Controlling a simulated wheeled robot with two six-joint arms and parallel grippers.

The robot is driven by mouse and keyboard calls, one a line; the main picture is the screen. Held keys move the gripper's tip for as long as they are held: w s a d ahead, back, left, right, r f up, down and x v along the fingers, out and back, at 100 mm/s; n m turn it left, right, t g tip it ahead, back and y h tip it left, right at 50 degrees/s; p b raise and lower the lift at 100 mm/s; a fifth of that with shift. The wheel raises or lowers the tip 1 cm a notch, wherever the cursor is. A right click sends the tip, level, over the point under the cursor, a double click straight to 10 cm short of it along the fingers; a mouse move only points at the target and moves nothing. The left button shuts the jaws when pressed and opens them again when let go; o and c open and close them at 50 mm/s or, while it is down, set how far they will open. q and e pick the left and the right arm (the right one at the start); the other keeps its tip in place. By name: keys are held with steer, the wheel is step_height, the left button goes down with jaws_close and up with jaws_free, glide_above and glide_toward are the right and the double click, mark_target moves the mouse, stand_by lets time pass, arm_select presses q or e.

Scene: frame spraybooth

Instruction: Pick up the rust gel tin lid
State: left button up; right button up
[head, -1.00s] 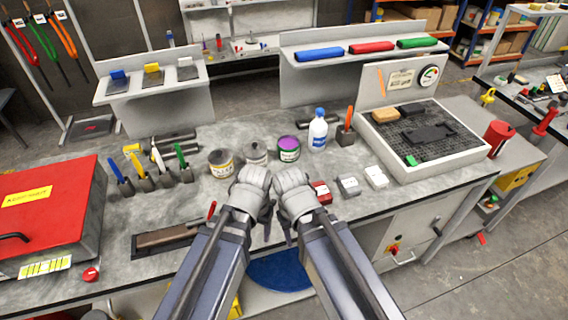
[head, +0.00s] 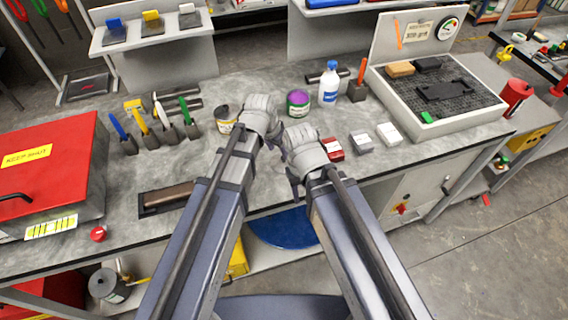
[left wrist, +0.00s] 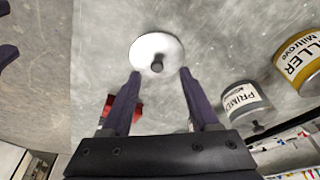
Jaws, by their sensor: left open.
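In the left wrist view a pale round lid (left wrist: 150,50) with a dark knob lies flat on the grey bench. It looks like the tin lid; no label on it is readable. My left gripper (left wrist: 160,74) is open above it, with its two dark fingers at either side of the lid's near part. No hold on it shows. In the head view my left gripper (head: 272,140) is over the bench, and the lid is hidden behind my arms. An open tin with purple contents (head: 299,102) stands beyond. My right gripper (head: 294,183) is beside the left; its jaw gap is unclear.
A primer tin (left wrist: 246,104) and a filler tin (left wrist: 298,62) stand to the right in the left wrist view. A red case (head: 45,165) is at left.

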arm_select(q)
steer(key=shift+d+b+x, duration=0.2)
steer(key=shift+b+x, duration=1)
steer(key=shift+x, duration=0.1)
steer(key=shift+d+b+x, duration=0.25)
steer(key=shift+b+x, duration=0.95)
steer(key=shift+x, duration=0.15)
steer(key=shift+w+r, duration=0.1)
steer(key=shift+r, duration=0.05)
jaws_close()
